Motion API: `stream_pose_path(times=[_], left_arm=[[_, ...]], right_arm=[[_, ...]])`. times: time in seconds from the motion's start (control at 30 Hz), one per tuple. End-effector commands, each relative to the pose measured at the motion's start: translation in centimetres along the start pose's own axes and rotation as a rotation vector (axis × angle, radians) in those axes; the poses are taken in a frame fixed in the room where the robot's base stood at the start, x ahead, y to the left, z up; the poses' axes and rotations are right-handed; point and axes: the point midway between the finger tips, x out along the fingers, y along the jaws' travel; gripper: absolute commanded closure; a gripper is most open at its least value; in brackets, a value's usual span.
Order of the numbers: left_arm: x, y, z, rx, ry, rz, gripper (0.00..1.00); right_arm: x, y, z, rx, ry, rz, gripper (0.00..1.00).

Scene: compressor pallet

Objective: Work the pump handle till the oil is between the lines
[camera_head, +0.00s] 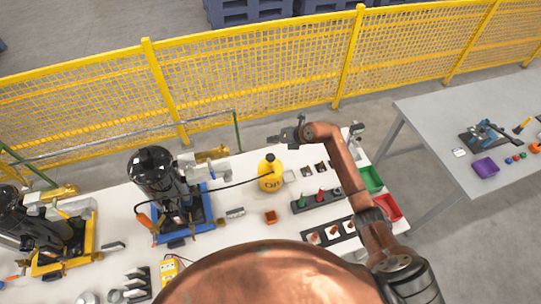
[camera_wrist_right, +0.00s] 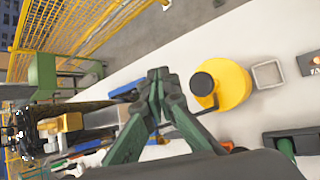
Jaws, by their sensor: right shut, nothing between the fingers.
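A yellow oil can (camera_head: 270,178) with a black cap stands on the white table, and it shows right of my fingers in the right wrist view (camera_wrist_right: 236,88). A dark hose (camera_head: 232,184) runs from it toward the black compressor (camera_head: 158,178) on a blue base (camera_head: 190,232). An orange-handled lever (camera_head: 145,221) shows at that base; I cannot tell whether it is the pump handle. The oil level and its lines are too small to see. My right gripper (camera_head: 280,137) is shut and empty, beyond and above the can; its fingertips (camera_wrist_right: 158,76) meet in the wrist view. My left gripper is not in view.
Another compressor (camera_head: 55,230) on a yellow base stands at the left. Green (camera_head: 371,179) and red (camera_head: 387,207) bins stand at the table's right end. A yellow mesh fence (camera_head: 250,75) runs behind. A grey table (camera_head: 440,115) stands at the right.

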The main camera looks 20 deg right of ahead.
Motion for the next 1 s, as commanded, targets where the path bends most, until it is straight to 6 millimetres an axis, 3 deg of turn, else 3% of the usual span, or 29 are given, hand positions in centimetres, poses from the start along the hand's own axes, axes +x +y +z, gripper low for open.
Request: stream_pose_path(times=[0.37,0.8,1.0], left_arm=[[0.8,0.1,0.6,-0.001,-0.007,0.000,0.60],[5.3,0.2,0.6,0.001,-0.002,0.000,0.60],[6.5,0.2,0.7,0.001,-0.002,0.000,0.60]], right_arm=[[0.7,-0.3,-0.5,0.000,-0.001,0.004,1.00],[4.6,-3.3,-3.5,0.005,-0.001,0.004,1.00],[5.9,-4.3,-4.3,0.001,-0.002,0.002,1.00]])
